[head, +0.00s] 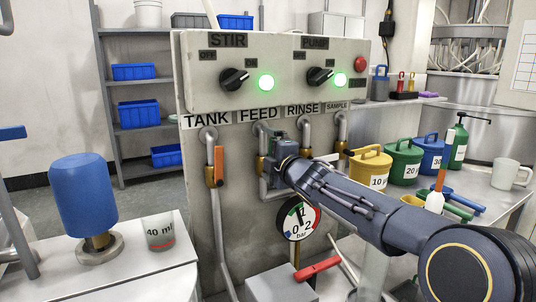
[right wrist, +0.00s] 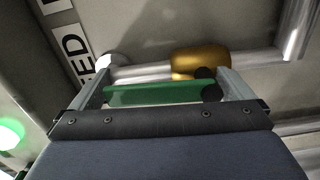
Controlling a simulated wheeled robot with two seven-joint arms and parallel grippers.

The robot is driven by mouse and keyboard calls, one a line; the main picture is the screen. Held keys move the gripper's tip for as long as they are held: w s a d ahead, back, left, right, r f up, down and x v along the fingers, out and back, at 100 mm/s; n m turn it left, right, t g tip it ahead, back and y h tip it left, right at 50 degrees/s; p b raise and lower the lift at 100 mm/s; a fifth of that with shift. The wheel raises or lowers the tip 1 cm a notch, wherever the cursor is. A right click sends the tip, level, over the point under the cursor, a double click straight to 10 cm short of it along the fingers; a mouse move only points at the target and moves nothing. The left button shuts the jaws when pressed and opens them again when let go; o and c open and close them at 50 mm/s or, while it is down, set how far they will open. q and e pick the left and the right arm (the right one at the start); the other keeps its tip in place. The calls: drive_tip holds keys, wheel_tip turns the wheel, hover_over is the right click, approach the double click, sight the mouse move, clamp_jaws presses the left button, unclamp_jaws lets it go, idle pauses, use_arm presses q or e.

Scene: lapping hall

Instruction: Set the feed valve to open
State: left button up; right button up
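The feed valve sits on the pipe under the FEED label (head: 258,114), mostly hidden by my right gripper in the head view. In the right wrist view its green lever (right wrist: 155,94) lies roughly along the metal pipe (right wrist: 145,72), in front of the brass valve body (right wrist: 200,62). My right gripper (head: 270,160) is at this valve. Its two fingers (right wrist: 165,88) stand wide apart, one near each end of the lever. I cannot tell whether either finger touches it. My left gripper is not in view.
A pressure gauge (head: 299,218) and a red lever (head: 318,267) sit below my right arm. Yellow (head: 370,168) and green (head: 404,162) cans stand on the right bench. A blue cylinder (head: 82,198) and a beaker (head: 159,232) stand left.

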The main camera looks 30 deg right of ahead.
drive_tip(key=s, duration=0.7)
drive_tip(key=shift+s+a+p, duration=0.4)
drive_tip(key=shift+a, duration=0.05)
